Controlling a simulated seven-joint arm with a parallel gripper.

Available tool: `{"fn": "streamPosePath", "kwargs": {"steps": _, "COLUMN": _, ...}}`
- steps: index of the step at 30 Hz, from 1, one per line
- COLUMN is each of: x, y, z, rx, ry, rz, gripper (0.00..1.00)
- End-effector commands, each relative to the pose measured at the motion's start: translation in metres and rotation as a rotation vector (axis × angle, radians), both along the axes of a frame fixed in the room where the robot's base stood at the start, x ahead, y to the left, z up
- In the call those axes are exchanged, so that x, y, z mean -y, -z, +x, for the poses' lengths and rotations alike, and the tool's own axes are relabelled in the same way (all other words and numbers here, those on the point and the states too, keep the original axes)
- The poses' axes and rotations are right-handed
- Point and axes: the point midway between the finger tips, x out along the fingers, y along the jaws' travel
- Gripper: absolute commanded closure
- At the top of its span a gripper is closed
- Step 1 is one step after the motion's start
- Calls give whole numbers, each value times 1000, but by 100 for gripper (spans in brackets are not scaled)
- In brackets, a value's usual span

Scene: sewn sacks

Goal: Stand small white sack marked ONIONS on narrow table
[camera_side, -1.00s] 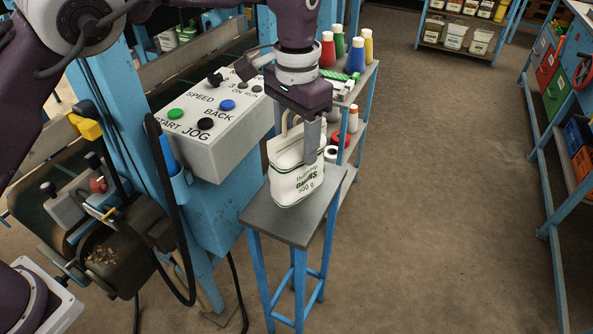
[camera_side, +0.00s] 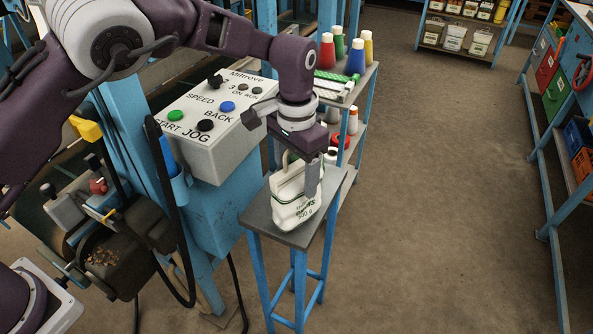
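My gripper (camera_side: 313,174) points down from above, with one grey finger flat against the printed front near the top right. The other finger is hidden behind the sack. The gripper appears shut on the sack. The finger covers part of the print.
A control box (camera_side: 208,125) with buttons stands on a blue frame left of the table. Behind the table a shelf holds coloured thread cones (camera_side: 355,58) and a white roll (camera_side: 330,156). Open floor (camera_side: 430,210) lies to the right. Racks stand farther right.

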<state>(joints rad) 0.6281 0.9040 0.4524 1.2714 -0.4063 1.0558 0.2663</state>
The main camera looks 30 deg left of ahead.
Motion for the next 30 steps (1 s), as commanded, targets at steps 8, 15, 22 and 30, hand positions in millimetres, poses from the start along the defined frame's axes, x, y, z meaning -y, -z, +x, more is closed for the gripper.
{"fn": "streamPosePath", "kwargs": {"steps": 8, "x": 0, "y": 0, "z": 0, "rx": 1, "ry": 0, "rz": 0, "gripper": 23}}
{"fn": "streamPosePath", "kwargs": {"steps": 15, "x": 0, "y": -28, "z": 1, "rx": 6, "ry": 2, "rz": -2, "gripper": 23}}
{"fn": "streamPosePath", "kwargs": {"steps": 22, "x": 0, "y": -91, "z": 1, "rx": 6, "ry": 1, "rz": -2, "gripper": 23}}
{"fn": "streamPosePath", "kwargs": {"steps": 30, "x": 0, "y": -124, "z": 0, "rx": 1, "ry": -1, "rz": 0, "gripper": 23}}
